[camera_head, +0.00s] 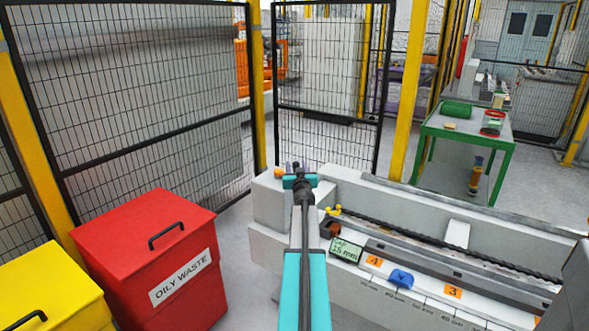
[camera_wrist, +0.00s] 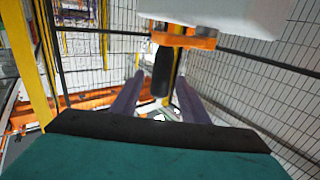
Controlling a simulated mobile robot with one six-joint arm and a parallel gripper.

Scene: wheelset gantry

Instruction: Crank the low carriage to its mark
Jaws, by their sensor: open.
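My gripper (camera_head: 296,170) is at the far end of my teal arm, by the left end of the pale grey gantry bed (camera_head: 268,203). In the wrist view its two fingers (camera_wrist: 160,80) are open. A black crank handle (camera_wrist: 162,70) shows in the gap between them, with no clear contact. The handle joins an orange crank arm (camera_wrist: 184,40) beside a white block (camera_wrist: 225,14). In the head view, a blue pointer (camera_head: 401,278) sits on the millimetre scale between orange tags 4 (camera_head: 374,261) and 3 (camera_head: 453,291). I cannot make out which part is the low carriage.
A green card (camera_head: 346,249) appears to read "GAP 15 mm". A dark screw (camera_head: 450,245) runs along the bed. A red oily-waste bin (camera_head: 150,260) and a yellow bin (camera_head: 50,292) stand left. Mesh fencing (camera_head: 140,90) encloses the back. A green table (camera_head: 465,130) stands at right.

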